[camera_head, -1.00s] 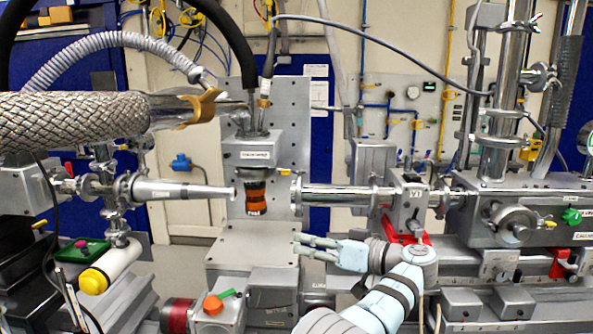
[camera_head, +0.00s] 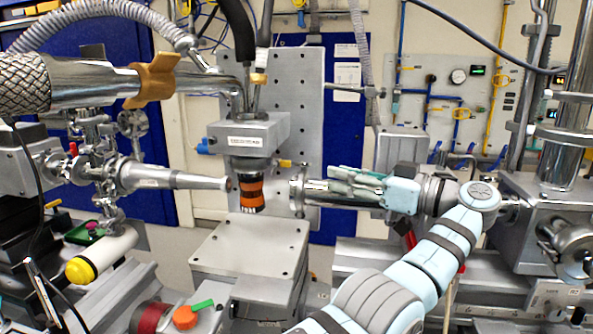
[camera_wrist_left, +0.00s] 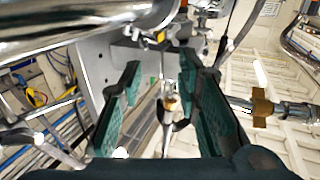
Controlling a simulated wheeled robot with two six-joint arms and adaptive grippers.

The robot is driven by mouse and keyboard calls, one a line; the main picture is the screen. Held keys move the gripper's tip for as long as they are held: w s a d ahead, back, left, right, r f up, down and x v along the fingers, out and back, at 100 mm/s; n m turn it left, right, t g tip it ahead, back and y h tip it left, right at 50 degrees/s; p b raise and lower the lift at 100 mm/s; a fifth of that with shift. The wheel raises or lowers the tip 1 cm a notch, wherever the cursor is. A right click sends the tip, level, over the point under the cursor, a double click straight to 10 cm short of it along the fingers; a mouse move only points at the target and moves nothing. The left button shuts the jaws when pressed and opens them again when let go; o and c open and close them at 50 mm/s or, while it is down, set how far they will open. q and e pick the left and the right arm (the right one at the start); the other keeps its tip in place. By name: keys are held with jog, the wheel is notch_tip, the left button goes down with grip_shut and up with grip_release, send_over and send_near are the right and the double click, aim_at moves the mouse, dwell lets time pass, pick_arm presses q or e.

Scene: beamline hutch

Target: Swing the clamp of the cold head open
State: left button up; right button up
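The cold head is a grey labelled block (camera_head: 246,138) hanging under hoses, with a black and orange cylinder (camera_head: 250,190) below it. A small yellow tab (camera_head: 285,163) sticks out on its right side. A tan clamp-like piece (camera_head: 152,80) sits around the steel line at upper left; a similar one shows in the left wrist view (camera_wrist_left: 262,107). I cannot tell surely which piece is the clamp.
A tapered nozzle (camera_head: 175,178) points at the cylinder from the left. A flat grey block (camera_head: 250,255) stands below. A perforated plate (camera_head: 300,90) stands behind the cold head.

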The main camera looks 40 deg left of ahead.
aim_at(290, 163)
pick_arm(q)
jog(key=a, duration=0.4)
jog(key=s+a, duration=0.1)
jog(key=a, duration=0.7)
jog(key=shift+s+a, duration=0.15)
grip_shut()
